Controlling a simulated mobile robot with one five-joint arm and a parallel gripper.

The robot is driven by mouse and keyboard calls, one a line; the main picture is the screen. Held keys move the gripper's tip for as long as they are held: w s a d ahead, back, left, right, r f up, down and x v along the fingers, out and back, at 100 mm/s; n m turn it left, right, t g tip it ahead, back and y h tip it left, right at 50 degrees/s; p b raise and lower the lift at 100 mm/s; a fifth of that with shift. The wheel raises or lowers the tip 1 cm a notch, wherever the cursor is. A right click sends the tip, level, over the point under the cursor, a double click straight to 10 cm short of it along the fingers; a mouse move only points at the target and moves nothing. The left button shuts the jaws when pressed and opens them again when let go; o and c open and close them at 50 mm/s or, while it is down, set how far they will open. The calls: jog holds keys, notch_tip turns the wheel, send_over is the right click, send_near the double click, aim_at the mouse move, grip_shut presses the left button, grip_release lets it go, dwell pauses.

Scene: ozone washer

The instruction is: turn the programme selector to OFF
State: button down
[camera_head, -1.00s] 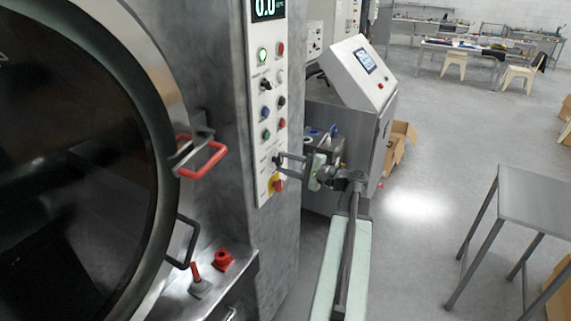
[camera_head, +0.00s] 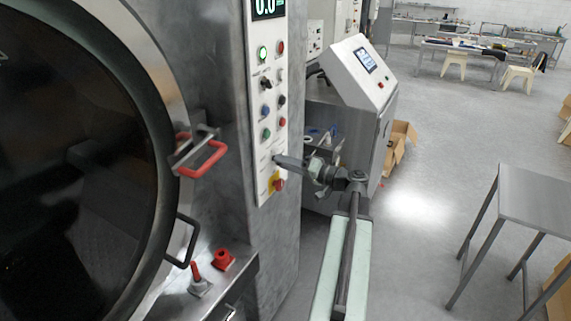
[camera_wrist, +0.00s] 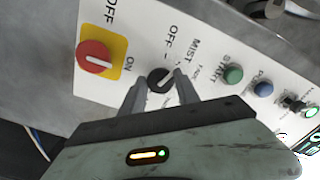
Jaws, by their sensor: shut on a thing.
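The programme selector is a small black knob (camera_wrist: 159,80) on the white control strip (camera_wrist: 215,60), beside printed words that include OFF and MIST. My gripper (camera_wrist: 157,88) is shut on this knob, one finger on each side, in the wrist view. A pale mark shows on the knob's face, but I cannot tell surely which word it points at. In the head view my gripper (camera_head: 279,160) reaches the lower part of the strip from the right, and its fingers hide the selector there.
A red rotary switch on a yellow plate (camera_wrist: 117,62) sits close beside the selector. Green (camera_wrist: 233,75) and blue (camera_wrist: 263,89) buttons lie on the other side. A red door handle (camera_head: 203,160) projects left of the strip. A grey machine (camera_head: 350,110) stands behind my arm.

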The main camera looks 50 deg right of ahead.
jog(key=n, duration=0.7)
jog(key=shift+f, duration=0.15)
dwell(0.4)
jog(key=c, duration=0.9)
grip_release()
jog(key=shift+c, duration=0.2)
jog(key=shift+d, duration=0.1)
jog(key=v, duration=0.7)
jog(key=shift+s, duration=0.4)
